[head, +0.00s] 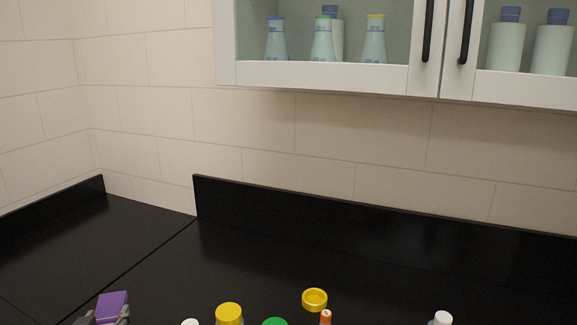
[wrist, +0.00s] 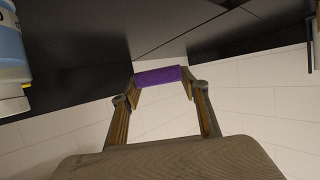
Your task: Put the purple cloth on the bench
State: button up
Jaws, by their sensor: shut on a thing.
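The purple cloth (head: 112,306) shows at the lower left of the head view as a small folded block. My gripper (head: 105,317) is shut on it, and only the finger ends show at the bottom edge. In the wrist view, the cloth (wrist: 160,75) spans the gap between the two fingertips of my gripper (wrist: 160,82). The black bench (head: 270,255) runs along the wall. I cannot tell how high the cloth is above it.
Along the bottom edge of the head view are a yellow cap (head: 229,313), a green cap (head: 275,321), a yellow ring-shaped lid (head: 315,299), an orange-topped item (head: 326,317) and a white cap (head: 443,317). A bottle (wrist: 12,50) is left in the wrist view. The bench behind is clear.

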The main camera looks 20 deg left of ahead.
jog(key=s+d+r+n+g+y, duration=0.2)
jog(key=s+d+r+n+g, duration=0.15)
jog(key=s+d, duration=0.8)
jog(key=s+d+r+n+g+y, duration=0.2)
jog(key=s+d+n+g+y, duration=0.15)
jog(key=s+d, duration=0.8)
jog(key=shift+n+g+h, duration=0.4)
jog(key=shift+h, duration=0.15)
jog(key=shift+s+d+r, duration=0.1)
jog(key=shift+d+r, duration=0.4)
jog(key=shift+r, duration=0.35)
jog(key=shift+s+d+r, duration=0.1)
jog(key=shift+d+r, duration=0.4)
jog(key=shift+r, duration=0.3)
jog(key=shift+d+r, duration=0.5)
jog(key=shift+r, duration=0.35)
jog(key=shift+r, duration=0.15)
